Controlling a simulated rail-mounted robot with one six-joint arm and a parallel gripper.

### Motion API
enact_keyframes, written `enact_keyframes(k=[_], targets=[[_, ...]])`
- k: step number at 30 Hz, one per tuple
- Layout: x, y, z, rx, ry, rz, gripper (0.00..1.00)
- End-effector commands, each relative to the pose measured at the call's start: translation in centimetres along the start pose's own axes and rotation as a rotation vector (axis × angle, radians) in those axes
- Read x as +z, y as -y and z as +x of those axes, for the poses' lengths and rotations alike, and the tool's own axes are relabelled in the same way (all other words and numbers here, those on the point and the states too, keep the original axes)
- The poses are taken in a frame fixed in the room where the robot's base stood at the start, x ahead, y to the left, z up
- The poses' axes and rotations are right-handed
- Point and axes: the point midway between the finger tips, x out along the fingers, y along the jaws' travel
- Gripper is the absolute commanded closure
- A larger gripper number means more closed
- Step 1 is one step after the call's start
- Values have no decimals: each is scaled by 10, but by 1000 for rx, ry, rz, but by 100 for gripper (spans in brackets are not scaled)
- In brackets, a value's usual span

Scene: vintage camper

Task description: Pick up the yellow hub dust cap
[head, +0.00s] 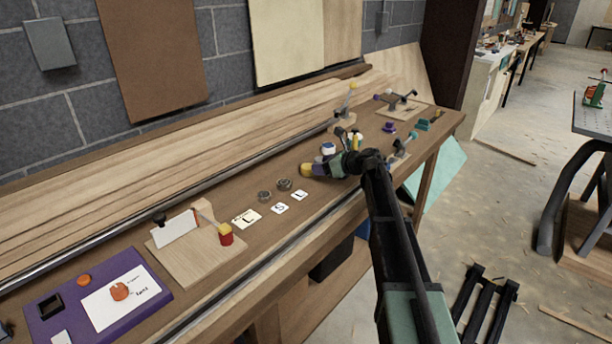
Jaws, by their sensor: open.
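A small yellow rounded piece (305,170), which looks like the yellow hub dust cap, shows on the bench at the left end of my arm. A purple piece (320,168) shows right beside it, and I cannot tell whether they touch. My gripper (338,165) is at the bench by these pieces, just to their right. It is open. Its fingertips are small and partly lost among the coloured parts, so any contact with the cap cannot be told. Another yellow, upright part (357,143) shows just behind my wrist.
Two grey rings (274,190) and several white cards (280,208) lie to the left. A blue-and-white round item (328,148) stands behind the gripper. A wooden board (190,252) with a red-and-yellow block is nearer. Clamps on wooden bases (404,108) stand at the right.

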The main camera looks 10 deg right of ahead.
Motion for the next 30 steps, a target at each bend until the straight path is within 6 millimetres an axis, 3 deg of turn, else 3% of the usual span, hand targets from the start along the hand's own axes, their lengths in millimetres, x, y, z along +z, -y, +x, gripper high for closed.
enact_keyframes(k=[7, 14, 20, 27, 30], targets=[[-1, 0, 17, 1, -1, -1, 44], [-2, -1, 58, 0, -2, -2, 44], [1, -2, 60, -1, -1, -2, 44], [1, -2, 60, -1, -1, -2, 74], [1, -2, 60, -1, -1, -2, 74]])
